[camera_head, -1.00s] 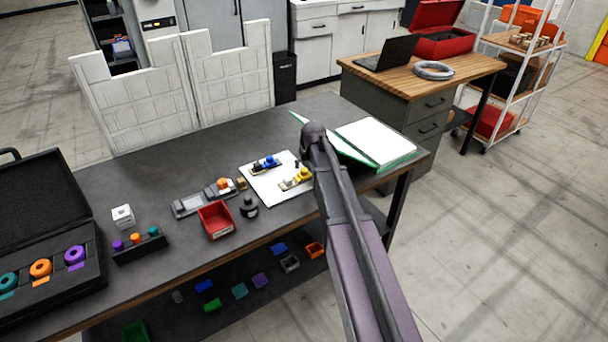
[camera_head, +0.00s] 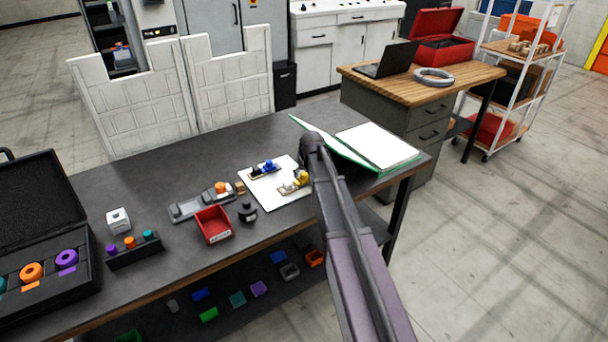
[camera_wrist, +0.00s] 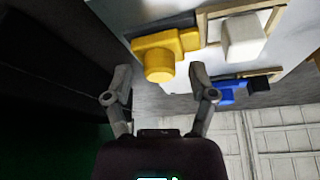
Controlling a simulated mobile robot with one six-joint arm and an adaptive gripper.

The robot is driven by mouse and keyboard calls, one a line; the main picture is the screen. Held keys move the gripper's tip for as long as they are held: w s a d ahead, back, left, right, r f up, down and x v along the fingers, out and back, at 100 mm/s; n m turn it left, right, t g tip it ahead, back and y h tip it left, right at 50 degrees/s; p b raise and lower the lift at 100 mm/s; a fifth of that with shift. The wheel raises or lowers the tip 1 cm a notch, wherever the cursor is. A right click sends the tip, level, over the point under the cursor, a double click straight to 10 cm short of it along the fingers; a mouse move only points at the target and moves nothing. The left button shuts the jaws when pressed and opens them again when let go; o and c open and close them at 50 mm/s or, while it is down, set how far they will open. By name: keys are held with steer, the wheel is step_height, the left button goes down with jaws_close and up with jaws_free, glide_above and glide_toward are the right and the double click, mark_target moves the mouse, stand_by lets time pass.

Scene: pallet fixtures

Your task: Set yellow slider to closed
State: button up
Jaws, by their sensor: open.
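The yellow slider (camera_head: 301,178) sits on a white board (camera_head: 270,192) on the dark table in the head view. In the wrist view the yellow slider (camera_wrist: 160,55) has a round knob and lies just beyond my fingertips, with a white block (camera_wrist: 243,38) in a tan frame beside it. A blue slider (camera_head: 268,165) is on the same board, farther back; it also shows in the wrist view (camera_wrist: 228,93). My gripper (camera_wrist: 160,85) is open and empty, its two fingers apart near the yellow knob and not visibly touching it. In the head view my arm hides the gripper.
A green binder with white pages (camera_head: 378,147) lies right of the board, close to my arm. A red bin (camera_head: 213,225), a black round part (camera_head: 247,212) and a grey tray (camera_head: 190,209) stand to the left. The table's back middle is clear.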

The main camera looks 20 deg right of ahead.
jaws_close()
steer(key=shift+s+a, duration=0.2)
steer(key=shift+a, duration=0.3)
steer(key=shift+s+a, duration=0.15)
steer(key=shift+a, duration=0.35)
jaws_free()
steer(key=shift+a, duration=0.1)
steer(key=shift+w+d, duration=0.1)
steer(key=shift+d, duration=0.2)
steer(key=shift+w+d, duration=0.2)
steer(key=shift+d, duration=0.3)
steer(key=shift+s+d+r+p, duration=0.1)
steer(key=shift+d+r+p, duration=0.2)
steer(key=shift+r+p, duration=0.25)
steer(key=p+v, duration=1.1)
steer(key=v, duration=0.1)
steer(key=shift+s+r+p, duration=0.15)
steer(key=shift+r+p, duration=0.15)
steer(key=shift+r, duration=0.05)
